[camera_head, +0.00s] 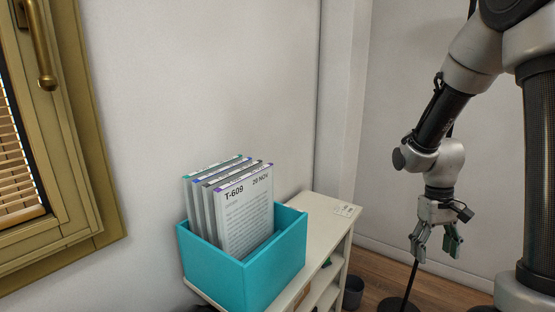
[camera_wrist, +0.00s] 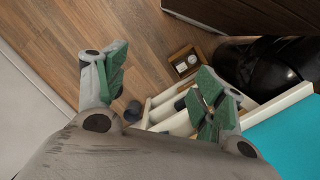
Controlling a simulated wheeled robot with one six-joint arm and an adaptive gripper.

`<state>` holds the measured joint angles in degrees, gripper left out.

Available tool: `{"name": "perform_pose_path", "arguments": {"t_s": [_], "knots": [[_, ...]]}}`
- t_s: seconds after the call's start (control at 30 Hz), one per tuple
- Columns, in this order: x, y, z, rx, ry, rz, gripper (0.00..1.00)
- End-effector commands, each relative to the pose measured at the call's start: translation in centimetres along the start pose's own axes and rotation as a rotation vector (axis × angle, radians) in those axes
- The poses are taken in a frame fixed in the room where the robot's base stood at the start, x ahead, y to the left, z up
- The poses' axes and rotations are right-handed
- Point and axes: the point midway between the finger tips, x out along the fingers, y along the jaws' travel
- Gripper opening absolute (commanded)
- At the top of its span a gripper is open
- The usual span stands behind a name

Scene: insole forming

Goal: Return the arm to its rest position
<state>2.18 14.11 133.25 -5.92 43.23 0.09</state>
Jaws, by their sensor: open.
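My gripper (camera_head: 436,243) hangs from my arm on the right of the head view, pointing down, to the right of the white shelf. Its fingers are apart with nothing between them. In the wrist view, the green-padded fingers of my gripper (camera_wrist: 160,88) are spread wide over the wooden floor, with the shelf and floor things seen below.
A teal box (camera_head: 245,279) with several labelled sleeves (camera_head: 245,215) stands on the white shelf (camera_head: 328,226). A dark bin (camera_head: 353,292) stands on the floor (camera_head: 428,290) beside it. A window (camera_head: 60,200) is at left. A thin dark pole (camera_head: 411,280) rises under my gripper.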

Motion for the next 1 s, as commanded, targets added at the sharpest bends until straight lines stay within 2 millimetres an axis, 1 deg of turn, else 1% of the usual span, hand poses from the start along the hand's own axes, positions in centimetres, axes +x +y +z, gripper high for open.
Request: {"name": "perform_pose_path", "arguments": {"t_s": [0.03,0.2,0.3,0.43,0.6,0.7,0.83,1.0], "knots": [[-1.8,-0.2,1.6,0.01,0.013,-0.004,0.69],[-6.0,-1.1,7.0,0.038,0.049,-0.027,0.69],[-7.9,-1.6,9.7,0.049,0.094,-0.04,0.69],[-10.0,-2.1,12.7,0.059,0.182,-0.054,0.69],[-12.6,-2.5,15.1,0.062,0.346,-0.06,0.69],[-14.2,-2.5,16.1,0.061,0.436,-0.057,0.69],[-15.8,-2.5,16.8,0.059,0.522,-0.055,0.69],[-16.5,-2.5,17.1,0.058,0.56,-0.054,0.69]]}}
